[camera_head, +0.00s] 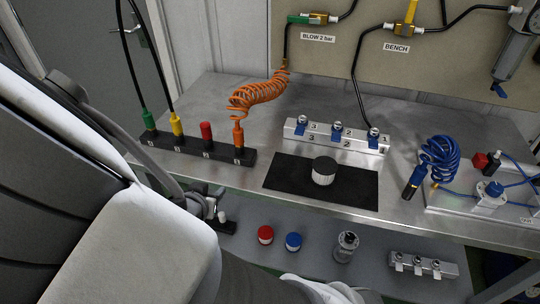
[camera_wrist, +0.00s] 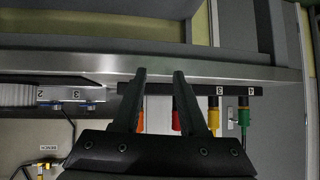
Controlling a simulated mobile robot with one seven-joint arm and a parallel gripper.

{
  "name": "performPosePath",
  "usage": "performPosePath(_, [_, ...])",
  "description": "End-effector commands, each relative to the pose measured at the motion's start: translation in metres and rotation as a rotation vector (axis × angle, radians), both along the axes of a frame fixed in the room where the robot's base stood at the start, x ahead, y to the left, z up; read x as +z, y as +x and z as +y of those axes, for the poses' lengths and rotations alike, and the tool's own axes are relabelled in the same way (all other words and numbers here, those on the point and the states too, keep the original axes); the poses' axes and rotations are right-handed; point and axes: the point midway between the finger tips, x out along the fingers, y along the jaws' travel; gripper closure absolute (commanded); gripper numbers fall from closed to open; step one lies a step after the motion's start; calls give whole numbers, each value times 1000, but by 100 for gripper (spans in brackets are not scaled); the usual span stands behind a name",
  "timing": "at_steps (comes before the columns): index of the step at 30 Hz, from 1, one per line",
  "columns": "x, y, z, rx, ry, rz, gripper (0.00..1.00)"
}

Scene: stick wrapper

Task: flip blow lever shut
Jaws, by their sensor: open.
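The blow lever (camera_head: 299,19) is a green handle on a brass valve above the "BLOW 2 bar" label (camera_head: 318,38), on the beige back panel in the head view. The handle lies roughly level, pointing left in line with its hose fitting. My gripper (camera_wrist: 160,74) is open and empty in the wrist view, its two dark fingers apart. The wrist picture is upside down, with the bench edge beyond the fingertips. The blow lever is not visible there. My gripper is not visible in the head view.
The bench valve's yellow lever (camera_head: 411,11) stands upright to the right. An orange coiled hose (camera_head: 260,91) hangs below the blow valve to a black numbered rack (camera_head: 190,150). A silver manifold (camera_head: 352,136), a black mat (camera_head: 285,180) and a blue coil (camera_head: 440,157) are on the bench.

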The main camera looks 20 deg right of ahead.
Motion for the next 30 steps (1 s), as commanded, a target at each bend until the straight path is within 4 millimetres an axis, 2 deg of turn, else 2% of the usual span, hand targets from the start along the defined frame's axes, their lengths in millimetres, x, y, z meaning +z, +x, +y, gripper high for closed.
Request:
performPosePath(4, [-4, -2, 16, 73, 186, 133, 58])
performPosePath(7, [7, -5, 29, 150, 311, 209, 58])
performPosePath(10, [29, -11, 38, 242, 418, 262, 58])
performPosePath(14, [66, -23, 39, 367, 505, 299, 58])
performPosePath(17, [97, -37, 31, 460, 524, 313, 58])
performPosePath(21, [136, -63, 7, 562, 477, 324, 58])
performPosePath(25, [164, -93, -27, 605, 366, 341, 58])
performPosePath(30, [184, -133, -73, 575, 186, 385, 58])
